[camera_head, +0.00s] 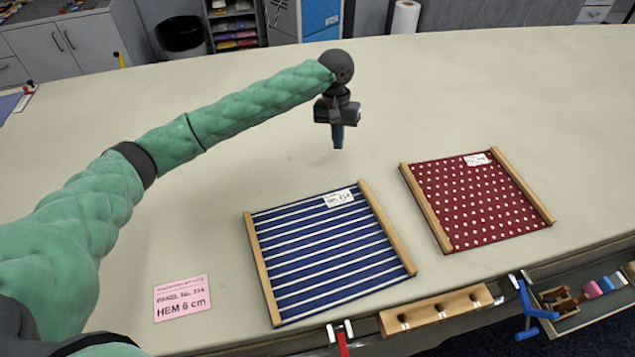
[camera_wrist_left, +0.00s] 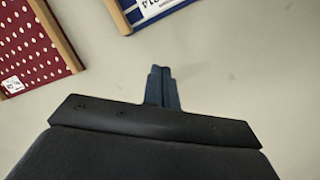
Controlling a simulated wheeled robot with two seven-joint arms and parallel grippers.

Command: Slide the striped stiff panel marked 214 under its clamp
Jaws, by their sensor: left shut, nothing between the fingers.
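The striped panel (camera_head: 325,252), blue with white stripes and wooden side rails, lies flat on the table and has a white label (camera_head: 339,198) at its upper right. Its corner also shows at the top of the left wrist view (camera_wrist_left: 150,10). A red clamp (camera_head: 342,338) sits at the table's front edge, just below the panel, and a blue clamp (camera_head: 530,312) sits further right. My left gripper (camera_head: 338,146) is shut and empty above the table, beyond the panel's far edge and apart from it. Its closed fingers show in the left wrist view (camera_wrist_left: 161,88). My right gripper is not in view.
A red dotted panel (camera_head: 476,198) with wooden rails lies to the right. A pink card (camera_head: 182,298) reading PANEL No. 214, HEM 6 cm lies left. A wooden block (camera_head: 436,309) with holes and an open drawer (camera_head: 590,303) are at the front edge. The table's far side is clear.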

